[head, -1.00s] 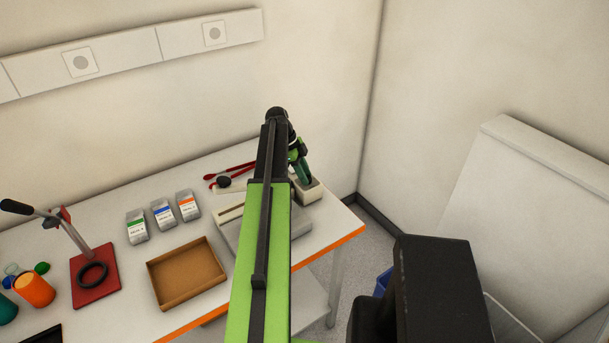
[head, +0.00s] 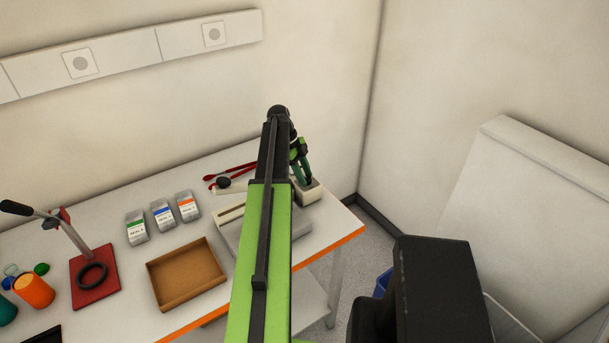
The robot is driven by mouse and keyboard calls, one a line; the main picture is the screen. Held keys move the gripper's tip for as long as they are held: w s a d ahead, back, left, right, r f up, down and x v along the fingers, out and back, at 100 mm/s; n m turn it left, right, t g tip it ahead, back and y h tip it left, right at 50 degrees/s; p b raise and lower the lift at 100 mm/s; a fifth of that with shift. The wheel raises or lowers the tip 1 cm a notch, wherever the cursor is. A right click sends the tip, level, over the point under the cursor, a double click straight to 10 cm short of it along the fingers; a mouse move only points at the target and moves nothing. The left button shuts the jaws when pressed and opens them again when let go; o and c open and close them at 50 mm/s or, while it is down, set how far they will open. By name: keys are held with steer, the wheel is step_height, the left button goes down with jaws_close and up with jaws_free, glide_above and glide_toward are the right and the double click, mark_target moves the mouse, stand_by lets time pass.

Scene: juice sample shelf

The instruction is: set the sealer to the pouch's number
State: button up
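The sealer looks to be the grey-white flat machine (head: 294,227) at the table's right end, partly hidden behind my arm. A small cream block (head: 311,191) stands at its back right. My gripper (head: 304,180) points down at this block, with its green fingers at the block's top. Whether the fingers hold a knob there is too small to tell. I cannot read any dial setting. Three grey pouches stand in a row left of the sealer: one with a green label (head: 136,228), one blue (head: 163,215), one orange (head: 188,206). Their small print is not clearly readable.
An empty brown tray (head: 187,300) lies in front of the pouches. A red-based stand (head: 96,290) with a lever and an orange cup (head: 35,291) are at left. Red-handled tongs (head: 235,173) lie behind the sealer. The wall is close behind the table.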

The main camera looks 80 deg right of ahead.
steer(key=shift+o, duration=1.1)
steer(key=shift+r, duration=0.1)
steer(key=p+v, duration=1.6)
steer(key=v, duration=0.1)
steer(key=shift+w, duration=0.2)
